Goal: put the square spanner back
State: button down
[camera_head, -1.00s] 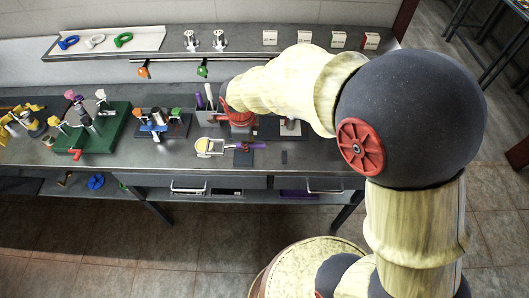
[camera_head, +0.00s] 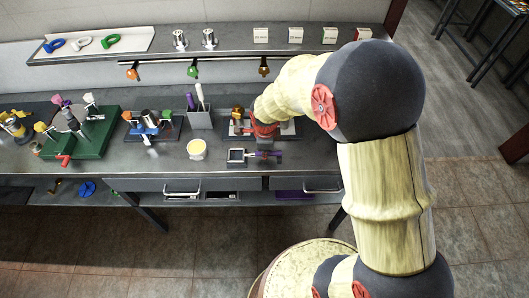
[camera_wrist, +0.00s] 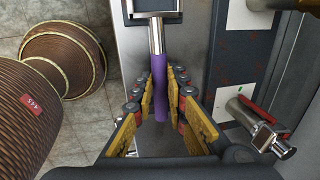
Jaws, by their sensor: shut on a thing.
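The square spanner has a purple handle (camera_head: 269,154), a bare metal shank and a square open head (camera_head: 236,155). In the head view it lies level, just over or on the front of the bench, right of a yellow round-topped piece (camera_head: 197,149). In the wrist view its handle (camera_wrist: 160,88) runs between my finger pads, with the head at the top edge, partly cut off. My gripper (camera_wrist: 163,78) is shut on the purple handle. In the head view my gripper (camera_head: 266,136) is partly hidden by my wrist. Contact between the spanner and the bench cannot be told.
A grey holder (camera_head: 200,120) with purple and white handles stands behind. Fixtures (camera_head: 150,125) stand left. A rail with coloured knobs (camera_head: 193,71) hangs above. Bench is clear right of the handle.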

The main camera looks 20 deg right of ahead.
jog(key=shift+f, duration=0.1)
jog(key=c, duration=1.8)
grip_release()
jog(key=s+r+n+t+p, duration=0.1)
jog(key=s+r+n, duration=0.35)
jog(key=r, duration=0.75)
jog(key=s+r+n+t+p, duration=0.15)
jog(key=s+r+n, duration=0.3)
jog(key=r, duration=0.75)
jog(key=s+r+n, duration=0.3)
jog(key=s+n, duration=0.3)
jog(key=s+r+n, duration=0.3)
jog(key=s+n, duration=0.3)
jog(key=s, duration=0.1)
jog(key=shift+r+n+t+y, duration=0.3)
jog(key=shift+t, duration=0.15)
